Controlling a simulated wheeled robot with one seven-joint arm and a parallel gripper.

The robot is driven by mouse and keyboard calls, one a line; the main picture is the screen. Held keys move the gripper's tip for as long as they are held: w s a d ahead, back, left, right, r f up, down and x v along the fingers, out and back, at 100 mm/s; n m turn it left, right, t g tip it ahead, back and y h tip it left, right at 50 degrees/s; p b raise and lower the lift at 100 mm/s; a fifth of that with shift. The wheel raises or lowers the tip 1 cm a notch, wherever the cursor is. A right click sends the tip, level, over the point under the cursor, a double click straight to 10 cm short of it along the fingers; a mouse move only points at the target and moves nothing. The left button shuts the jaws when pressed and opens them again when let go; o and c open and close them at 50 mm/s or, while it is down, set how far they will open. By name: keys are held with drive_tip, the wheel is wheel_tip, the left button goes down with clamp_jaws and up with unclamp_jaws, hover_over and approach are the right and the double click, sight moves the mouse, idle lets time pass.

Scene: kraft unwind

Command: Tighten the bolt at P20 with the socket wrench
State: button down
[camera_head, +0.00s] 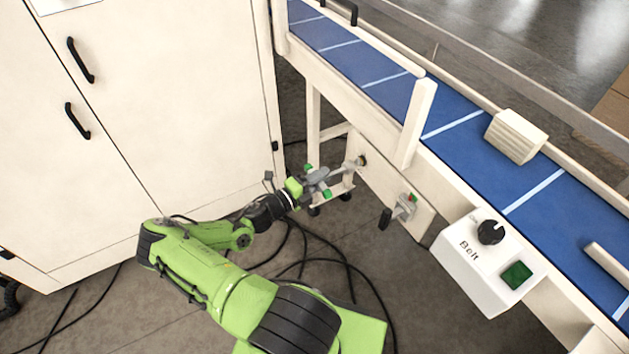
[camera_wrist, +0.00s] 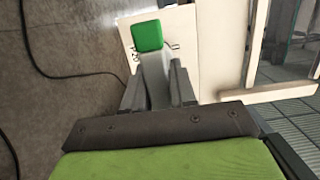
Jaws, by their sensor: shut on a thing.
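My gripper (camera_head: 314,181) is shut on a grey tool with green ends, which I take to be the socket wrench (camera_head: 327,192). In the wrist view the wrench (camera_wrist: 147,37) shows its green end above the grey jaws (camera_wrist: 156,88). In the head view a thin grey shaft runs from the gripper toward a small dark, brassy fitting (camera_head: 362,160) on the cream side panel below the conveyor.
A grey bracket (camera_head: 404,207) with a black handle sits on the same panel, right of the gripper. The blue conveyor belt (camera_head: 450,125) carries a cream block (camera_head: 515,136). A control box (camera_head: 487,262) juts out at right. A cream cabinet (camera_head: 190,110) stands left; black cables cross the floor.

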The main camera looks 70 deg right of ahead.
sight(334, 173)
drive_tip(key=shift+b+x, duration=0.6)
drive_tip(key=shift+x, duration=0.75)
drive_tip(key=shift+s+a+m+b, duration=0.15)
drive_tip(key=shift+m+b, duration=0.85)
drive_tip(key=shift+b, duration=0.25)
drive_tip(key=shift+s+m+h+b, duration=0.1)
drive_tip(key=shift+m+h+b, duration=0.2)
drive_tip(key=shift+m+b, duration=0.9)
drive_tip(key=shift+m+g+b, duration=0.5)
drive_tip(key=shift+m+b, duration=1.3)
drive_tip(key=shift+b, duration=1.75)
drive_tip(key=shift+m, duration=0.3)
drive_tip(key=m+g+b, duration=0.1)
drive_tip(key=m, duration=0.3)
drive_tip(key=m+b, duration=0.1)
drive_tip(key=m, duration=0.2)
drive_tip(key=shift+s+m+g+b, duration=0.2)
drive_tip(key=shift+m+g+b, duration=0.2)
drive_tip(key=m, duration=0.3)
drive_tip(key=m+g+y, duration=0.1)
drive_tip(key=m, duration=0.2)
drive_tip(key=shift+r+m+y, duration=0.15)
drive_tip(key=shift+m+y, duration=0.15)
